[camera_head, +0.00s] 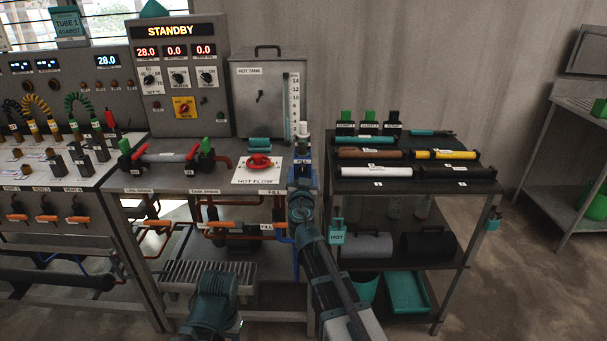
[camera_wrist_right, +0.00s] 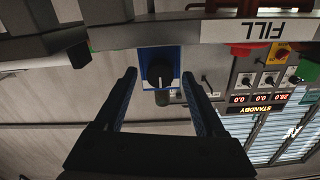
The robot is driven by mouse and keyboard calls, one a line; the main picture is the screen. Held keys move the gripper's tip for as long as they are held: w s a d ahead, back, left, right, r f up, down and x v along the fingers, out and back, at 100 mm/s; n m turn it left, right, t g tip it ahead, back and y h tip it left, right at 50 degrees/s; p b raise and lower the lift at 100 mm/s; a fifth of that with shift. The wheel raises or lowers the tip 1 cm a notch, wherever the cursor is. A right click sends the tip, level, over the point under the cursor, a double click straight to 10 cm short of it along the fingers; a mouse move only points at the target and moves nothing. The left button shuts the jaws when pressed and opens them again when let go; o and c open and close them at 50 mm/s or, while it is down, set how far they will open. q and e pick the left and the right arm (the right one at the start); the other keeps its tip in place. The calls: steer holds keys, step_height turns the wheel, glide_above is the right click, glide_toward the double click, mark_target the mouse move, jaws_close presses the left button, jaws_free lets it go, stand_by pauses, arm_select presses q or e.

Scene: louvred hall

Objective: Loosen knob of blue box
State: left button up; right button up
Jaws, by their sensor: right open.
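The blue box (camera_wrist_right: 146,55) shows in the right wrist view, with a round black knob (camera_wrist_right: 160,72) on its face. A pale pointer mark shows on the knob. In the head view the blue box (camera_head: 302,173) sits at the right end of the bench, partly covered by my right arm. My right gripper (camera_wrist_right: 159,76) is open, one finger on each side of the knob, with visible gaps. I cannot tell how far the fingertips reach along it. In the head view my right gripper (camera_head: 301,189) is in front of the box.
The bench edge with its FILL label (camera_head: 274,192) is beside the box. A dark cart (camera_head: 400,190) with several tubes stands close on the right. Pipes run below the bench.

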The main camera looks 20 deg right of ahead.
jaws_close()
stand_by(0.3)
